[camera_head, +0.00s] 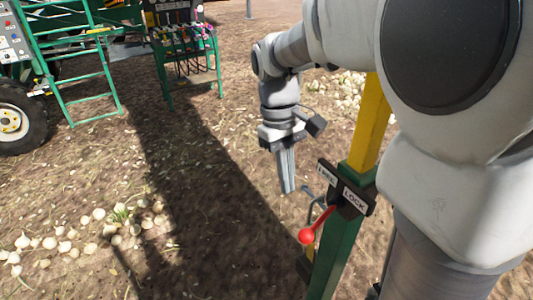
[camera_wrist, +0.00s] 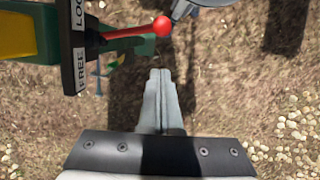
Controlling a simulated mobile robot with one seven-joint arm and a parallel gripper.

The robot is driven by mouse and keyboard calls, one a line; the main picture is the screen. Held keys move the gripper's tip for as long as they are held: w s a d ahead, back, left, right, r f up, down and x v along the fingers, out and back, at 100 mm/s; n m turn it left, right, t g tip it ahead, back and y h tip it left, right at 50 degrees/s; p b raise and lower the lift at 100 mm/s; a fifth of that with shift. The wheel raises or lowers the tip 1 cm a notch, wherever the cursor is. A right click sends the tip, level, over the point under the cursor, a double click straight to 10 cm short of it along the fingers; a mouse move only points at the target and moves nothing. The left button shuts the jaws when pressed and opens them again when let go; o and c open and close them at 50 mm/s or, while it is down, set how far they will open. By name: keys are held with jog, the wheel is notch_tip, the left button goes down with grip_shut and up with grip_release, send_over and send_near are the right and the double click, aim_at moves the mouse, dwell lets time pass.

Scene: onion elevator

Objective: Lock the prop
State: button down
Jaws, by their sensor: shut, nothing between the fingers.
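The prop is a post with a green lower part (camera_head: 335,256) and a yellow upper part (camera_head: 369,125). A dark plate (camera_head: 334,181) on it carries the labels FREE and LOCK; it also shows in the wrist view (camera_wrist: 74,46). A red lever with a ball knob (camera_head: 306,236) sticks out from the plate, between the labels in the wrist view (camera_wrist: 162,26). I cannot tell its setting. My gripper (camera_head: 286,189) points down, shut and empty, left of the plate. In the wrist view its fingertips (camera_wrist: 160,73) are below the knob, on the FREE side, apart from the lever.
A green machine frame with a ladder (camera_head: 88,75) and a wheel (camera_head: 14,118) stands at the back left. A green rack (camera_head: 187,60) stands beside it. Onions (camera_head: 110,225) lie on the ground at lower left. Bare soil lies left of my gripper.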

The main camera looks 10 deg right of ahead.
aim_at(307, 230)
jog(key=s+d+f, duration=0.1)
jog(key=s+f, duration=0.3)
jog(key=f, duration=0.2)
jog(key=shift+d+f, duration=0.2)
jog(key=shift+d, duration=0.1)
jog(key=shift+s+d+n, duration=0.25)
jog(key=shift+s+d, duration=0.05)
jog(key=shift+s, duration=0.2)
jog(key=shift+s+d+n, duration=0.25)
jog(key=shift+s, duration=0.25)
jog(key=shift+w, duration=0.1)
